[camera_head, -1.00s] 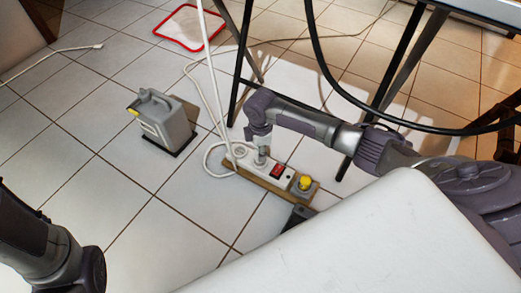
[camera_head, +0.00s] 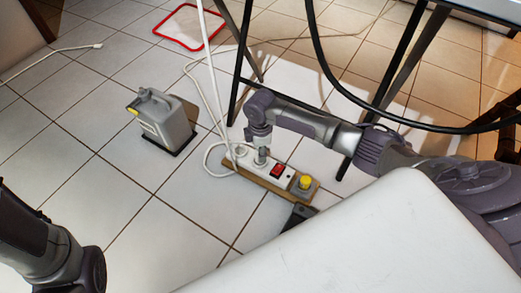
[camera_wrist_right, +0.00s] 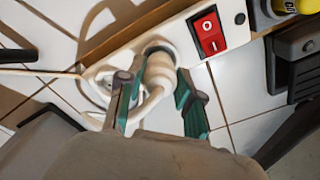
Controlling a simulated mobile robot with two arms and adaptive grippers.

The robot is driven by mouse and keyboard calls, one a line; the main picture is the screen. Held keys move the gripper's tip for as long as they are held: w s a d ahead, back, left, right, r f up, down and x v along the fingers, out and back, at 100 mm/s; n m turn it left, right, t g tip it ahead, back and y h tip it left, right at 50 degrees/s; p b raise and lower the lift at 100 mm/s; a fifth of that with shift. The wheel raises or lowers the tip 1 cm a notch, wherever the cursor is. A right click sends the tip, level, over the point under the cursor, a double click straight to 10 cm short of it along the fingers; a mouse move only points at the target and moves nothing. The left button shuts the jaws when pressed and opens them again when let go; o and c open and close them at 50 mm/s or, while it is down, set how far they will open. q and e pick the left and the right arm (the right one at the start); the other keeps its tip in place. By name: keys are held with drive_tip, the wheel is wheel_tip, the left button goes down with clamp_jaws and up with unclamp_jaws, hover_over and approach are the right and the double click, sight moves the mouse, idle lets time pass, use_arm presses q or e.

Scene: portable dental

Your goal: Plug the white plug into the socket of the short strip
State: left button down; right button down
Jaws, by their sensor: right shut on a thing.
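The short strip (camera_head: 272,179), white on a wooden board, lies on the floor in the head view. It also crosses the top of the right wrist view (camera_wrist_right: 120,62). My right gripper (camera_head: 262,158) points down over it, beside the red switch. In the right wrist view, the teal fingers of my right gripper (camera_wrist_right: 160,88) are shut on the white plug (camera_wrist_right: 158,72). The plug's front is at the round socket (camera_wrist_right: 158,49) next to the switch; I cannot tell how deep it sits. My left arm is at lower left, its gripper out of view.
The red switch (camera_wrist_right: 208,31) and a yellow button (camera_head: 305,182) are close to the right gripper. Table legs (camera_head: 237,75) and cables rise behind. Another white plug end (camera_head: 98,46) lies at far left. The tiles at front left are clear.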

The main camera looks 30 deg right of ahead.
drive_tip(key=shift+f+b, duration=0.3)
drive_tip(key=shift+f, duration=0.45)
drive_tip(key=c, duration=0.7)
unclamp_jaws()
drive_tip(key=shift+r, duration=0.1)
wheel_tip(320, 180, up, 12)
drive_tip(key=shift+f, duration=0.1)
